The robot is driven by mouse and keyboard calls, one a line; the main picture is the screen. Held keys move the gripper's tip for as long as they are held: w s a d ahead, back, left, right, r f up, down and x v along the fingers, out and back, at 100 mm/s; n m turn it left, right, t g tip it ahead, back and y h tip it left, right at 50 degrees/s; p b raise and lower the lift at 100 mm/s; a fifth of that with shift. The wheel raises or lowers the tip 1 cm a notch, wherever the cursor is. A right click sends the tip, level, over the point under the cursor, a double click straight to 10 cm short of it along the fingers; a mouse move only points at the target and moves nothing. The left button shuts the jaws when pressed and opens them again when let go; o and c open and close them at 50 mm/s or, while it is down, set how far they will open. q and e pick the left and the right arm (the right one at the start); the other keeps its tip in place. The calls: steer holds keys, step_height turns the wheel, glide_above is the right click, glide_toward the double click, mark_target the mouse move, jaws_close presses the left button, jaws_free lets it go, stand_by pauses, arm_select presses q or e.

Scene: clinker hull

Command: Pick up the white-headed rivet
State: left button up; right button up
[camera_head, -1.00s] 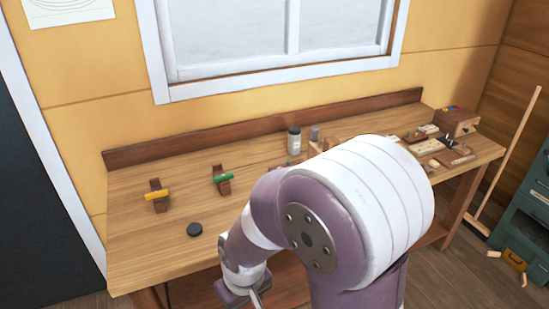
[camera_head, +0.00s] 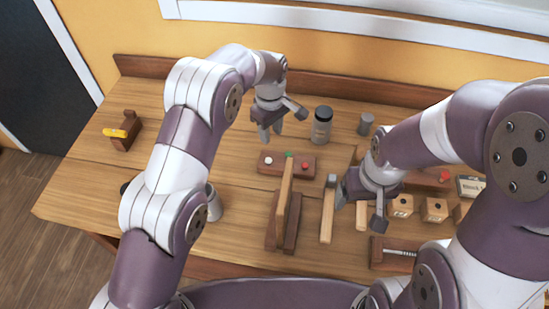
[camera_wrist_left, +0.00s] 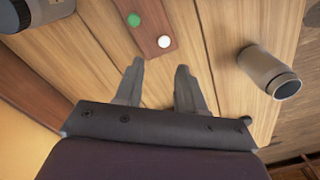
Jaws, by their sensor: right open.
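The white-headed rivet (camera_head: 267,160) sits at the left end of a dark wooden block (camera_head: 278,167) that also holds a green-headed rivet (camera_head: 289,154) and a red-headed one (camera_head: 306,163). In the left wrist view the white head (camera_wrist_left: 164,41) lies just beyond my left fingertips, with the green head to its left. My left gripper (camera_head: 282,124) is open and empty, above the bench and behind the block; it also shows open in the wrist view (camera_wrist_left: 160,68). My right gripper (camera_head: 360,208) is open above the tools right of the block.
A dark-capped jar (camera_head: 321,126) and a grey cylinder (camera_head: 366,124) stand behind the block. A grey cup (camera_head: 213,204) stands front left. A wooden clamp (camera_head: 291,232), a mallet (camera_head: 328,212) and small lettered blocks (camera_head: 434,210) lie in front.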

mark_target(269, 159)
arm_select(q)
steer(key=f, duration=0.3)
steer(key=a+f+p, duration=0.1)
steer(key=f, duration=0.2)
steer(key=shift+a+f, duration=0.15)
steer(key=shift+f, duration=0.1)
steer(key=f+p, duration=0.2)
steer(key=f, duration=0.1)
steer(key=f+p, duration=0.1)
steer(key=f, duration=0.1)
steer(key=shift+s+d, duration=0.15)
steer(key=shift+d, duration=0.15)
steer(key=shift+a+f, duration=0.2)
steer(key=shift+f, duration=0.15)
steer(key=shift+d, duration=0.1)
jaws_close()
arm_select(e)
steer(key=r, duration=0.2)
steer(key=a+r, duration=0.1)
steer(key=shift+s+r, duration=0.15)
steer(key=shift+r, duration=0.2)
